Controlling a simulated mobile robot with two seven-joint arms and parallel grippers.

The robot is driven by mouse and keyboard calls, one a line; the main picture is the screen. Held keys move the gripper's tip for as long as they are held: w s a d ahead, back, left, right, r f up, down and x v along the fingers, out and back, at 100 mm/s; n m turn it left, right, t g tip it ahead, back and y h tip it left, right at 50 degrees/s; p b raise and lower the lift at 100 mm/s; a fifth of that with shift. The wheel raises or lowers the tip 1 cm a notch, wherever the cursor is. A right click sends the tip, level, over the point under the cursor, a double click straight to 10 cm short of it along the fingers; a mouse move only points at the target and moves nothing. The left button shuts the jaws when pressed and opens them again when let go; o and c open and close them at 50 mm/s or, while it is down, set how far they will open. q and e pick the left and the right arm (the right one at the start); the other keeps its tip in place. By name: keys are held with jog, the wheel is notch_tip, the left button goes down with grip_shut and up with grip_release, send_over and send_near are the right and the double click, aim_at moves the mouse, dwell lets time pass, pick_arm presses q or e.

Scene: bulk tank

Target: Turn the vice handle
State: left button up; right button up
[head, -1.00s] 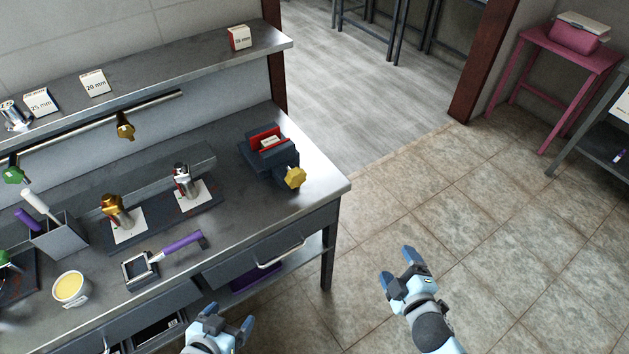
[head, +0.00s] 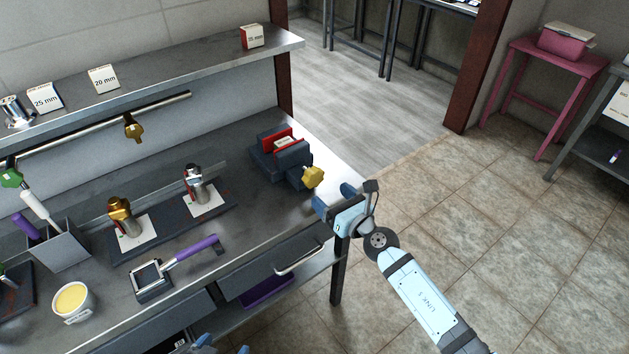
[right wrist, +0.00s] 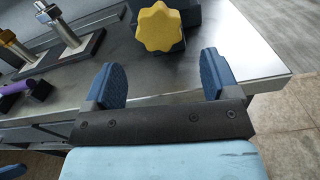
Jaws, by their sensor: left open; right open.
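The vice (head: 283,152) is dark grey with red jaw faces and sits at the right end of the metal bench. Its yellow star-shaped handle (head: 313,177) faces the bench's front right corner. The handle also shows in the right wrist view (right wrist: 160,28), ahead of and between the fingers. My right gripper (head: 335,197) is open and empty, just short of the handle and apart from it. Its blue fingers show in the right wrist view (right wrist: 162,82). My left gripper (head: 222,347) is only partly in view at the bottom edge, below the bench front.
A purple-handled tool (head: 180,265), a grey holder (head: 62,247) and two metal fittings on a dark tray (head: 165,228) stand left of the vice. A drawer handle (head: 300,258) sticks out below the bench edge. The floor to the right is clear.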

aim_at(316, 181)
jog(key=b+x, duration=0.1)
jog(key=x, duration=0.5)
jog(key=shift+w+a+f, duration=0.1)
jog(key=shift+w, duration=0.05)
jog(key=shift+w+a, duration=0.4)
jog(key=shift+w, duration=0.1)
jog(key=c, duration=0.9)
jog(key=shift+m, duration=0.3)
